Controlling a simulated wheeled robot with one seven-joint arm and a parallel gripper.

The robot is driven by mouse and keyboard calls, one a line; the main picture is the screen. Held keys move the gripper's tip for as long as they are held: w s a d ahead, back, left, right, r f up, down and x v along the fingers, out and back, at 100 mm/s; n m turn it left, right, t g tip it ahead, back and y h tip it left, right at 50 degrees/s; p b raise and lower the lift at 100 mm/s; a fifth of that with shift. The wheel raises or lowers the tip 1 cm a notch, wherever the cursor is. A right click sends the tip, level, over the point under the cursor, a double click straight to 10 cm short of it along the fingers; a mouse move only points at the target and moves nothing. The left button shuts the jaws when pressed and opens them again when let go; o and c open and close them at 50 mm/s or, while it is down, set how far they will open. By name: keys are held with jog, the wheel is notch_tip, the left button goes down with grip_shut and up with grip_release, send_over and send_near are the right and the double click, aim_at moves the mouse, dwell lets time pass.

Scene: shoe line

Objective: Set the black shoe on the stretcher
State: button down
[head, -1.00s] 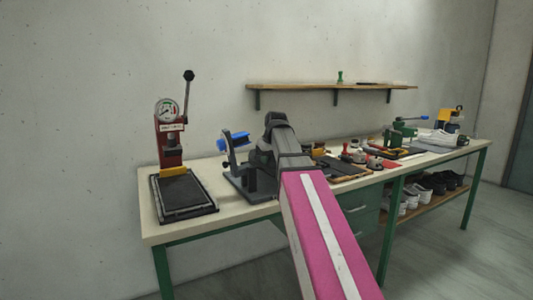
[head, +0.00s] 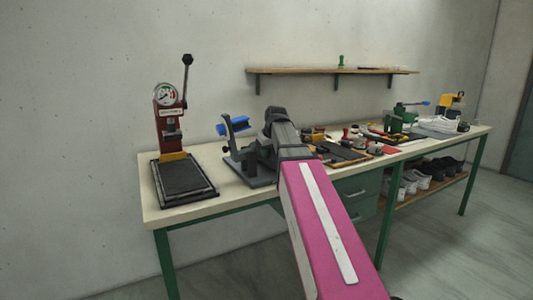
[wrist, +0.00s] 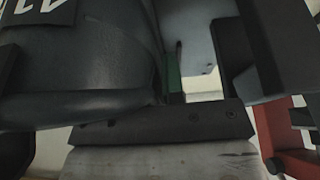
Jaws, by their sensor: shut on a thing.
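A dark grey stand with a blue part (head: 234,125), which looks like the stretcher, is on the left half of the bench in the head view. My gripper (head: 262,150) is at its right side, mostly hidden behind my wrist and pink arm. In the wrist view, a black rounded surface with a seam low down fills the left side and looks like the black shoe (wrist: 80,65). My gripper is shut on it, though the fingertips are not clearly seen. The shoe cannot be made out in the head view, and I cannot tell whether it touches the stand.
A red press with a gauge (head: 168,120) stands at the bench's left end. A wall shelf (head: 300,70) hangs above.

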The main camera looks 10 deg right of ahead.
jog(key=shift+f, duration=0.5)
jog(key=c, duration=1.1)
grip_release()
jog(key=shift+c, duration=0.2)
jog(key=shift+r, duration=0.1)
